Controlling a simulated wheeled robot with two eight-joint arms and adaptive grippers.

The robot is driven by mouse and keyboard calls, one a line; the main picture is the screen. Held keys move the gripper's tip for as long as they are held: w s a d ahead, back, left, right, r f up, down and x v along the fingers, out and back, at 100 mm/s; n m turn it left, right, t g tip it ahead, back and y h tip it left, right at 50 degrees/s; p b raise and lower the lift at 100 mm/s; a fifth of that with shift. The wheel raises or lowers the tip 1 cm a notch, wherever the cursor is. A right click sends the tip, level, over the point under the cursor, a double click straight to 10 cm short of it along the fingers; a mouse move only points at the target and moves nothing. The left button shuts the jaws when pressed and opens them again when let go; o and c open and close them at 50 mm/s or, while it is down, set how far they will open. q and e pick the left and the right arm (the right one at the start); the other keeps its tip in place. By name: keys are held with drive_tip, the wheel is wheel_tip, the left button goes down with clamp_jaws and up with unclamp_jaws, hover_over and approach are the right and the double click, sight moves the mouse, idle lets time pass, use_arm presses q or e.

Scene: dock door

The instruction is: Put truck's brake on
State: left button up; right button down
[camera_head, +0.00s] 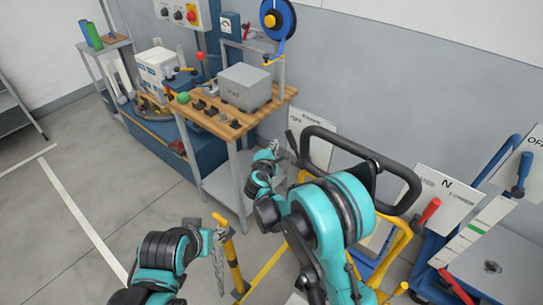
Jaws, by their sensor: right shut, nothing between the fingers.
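A truck with a yellow frame (398,243) and a black looped handle (322,130) stands right of centre. A white panel (440,197) marked N, with a red-handled lever (430,211), is at its right. I cannot tell which lever is the truck's brake. My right gripper (288,158) is shut and empty, left of the black handle; my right arm hides much of the truck. My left gripper (219,262) is low, beside a yellow post (232,262); its fingers are seen edge-on, so I cannot tell whether they are open.
A wooden-topped workbench (250,122) with a grey box (245,87) stands behind my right gripper. At right are a blue frame (490,165), a panel marked OFF (532,143) and a blue lever (523,170). Open floor (110,205) lies at left.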

sight(294, 147)
drive_tip(key=d, duration=0.1)
drive_tip(key=d+r, duration=0.1)
drive_tip(key=d+b, duration=0.1)
drive_tip(key=shift+s+d+r, duration=0.15)
drive_tip(key=shift+s+r, duration=0.05)
drive_tip(key=shift+r, duration=0.15)
